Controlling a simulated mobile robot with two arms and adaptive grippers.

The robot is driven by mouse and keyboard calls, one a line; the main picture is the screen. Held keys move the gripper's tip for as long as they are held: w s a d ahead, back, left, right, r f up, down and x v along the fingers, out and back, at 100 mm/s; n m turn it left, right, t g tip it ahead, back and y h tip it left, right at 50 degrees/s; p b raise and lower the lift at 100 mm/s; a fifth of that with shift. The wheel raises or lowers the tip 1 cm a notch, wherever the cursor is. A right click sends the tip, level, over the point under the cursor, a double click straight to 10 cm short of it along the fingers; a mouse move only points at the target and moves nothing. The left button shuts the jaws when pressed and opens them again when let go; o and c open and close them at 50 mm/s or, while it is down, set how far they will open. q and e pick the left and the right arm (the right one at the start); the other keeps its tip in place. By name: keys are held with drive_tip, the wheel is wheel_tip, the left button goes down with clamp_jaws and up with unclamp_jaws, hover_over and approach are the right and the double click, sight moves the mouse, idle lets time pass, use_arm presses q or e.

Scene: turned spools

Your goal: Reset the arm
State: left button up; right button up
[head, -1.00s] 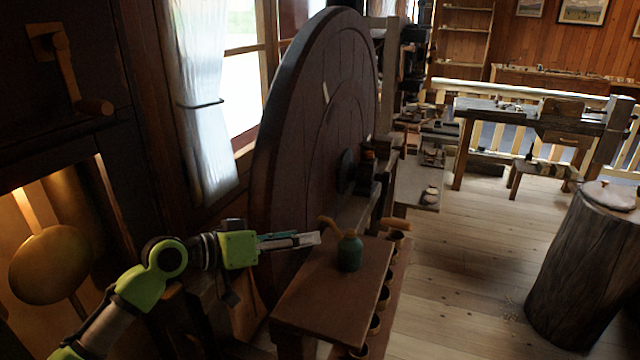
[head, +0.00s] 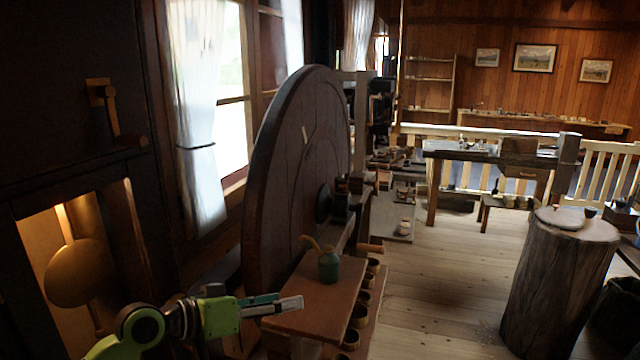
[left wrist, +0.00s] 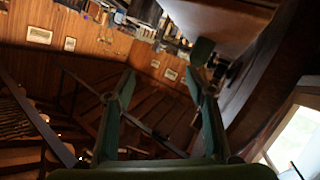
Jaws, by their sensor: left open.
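My left arm comes in from the lower left in the head view. Its green left gripper (head: 290,303) is beside the near left part of a small brown wooden table (head: 316,297), left of a green oil can (head: 328,266) standing on that table. The gripper is apart from the can. In the left wrist view the two fingers of the gripper (left wrist: 163,82) are spread apart with nothing between them. My right gripper is not in view.
A large dark wooden wheel (head: 290,170) stands behind the table. A tree-stump block (head: 555,275) holds small items at the right. Wooden floor (head: 440,290) lies clear between. A workbench (head: 480,155) stands farther back.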

use_arm(q)
drive_tip(key=s+d+f+g+y, duration=0.2)
drive_tip(key=s+f+g+y, duration=0.15)
drive_tip(key=s+f, duration=1.25)
drive_tip(key=s+a+f+n+g+y, duration=0.1)
drive_tip(key=s+a+f+y, duration=0.35)
drive_tip(key=s+a, duration=0.35)
drive_tip(key=s+a+f+n+g+y, duration=0.1)
drive_tip(key=s+a+f+n+y, duration=0.15)
drive_tip(key=s+a+f, duration=0.55)
drive_tip(key=s+d+f+g+b, duration=0.1)
drive_tip(key=s+f, duration=0.2)
drive_tip(key=f, duration=1.1)
drive_tip(key=s+d+f+b, duration=0.1)
drive_tip(key=s+f, duration=0.1)
drive_tip(key=f, duration=1.2)
drive_tip(key=s+a+f+m+g+y+b, duration=0.1)
drive_tip(key=s+a+f, duration=0.2)
drive_tip(key=s+f, duration=1.2)
drive_tip(key=shift+s+f, duration=0.3)
drive_tip(key=shift+s, duration=0.55)
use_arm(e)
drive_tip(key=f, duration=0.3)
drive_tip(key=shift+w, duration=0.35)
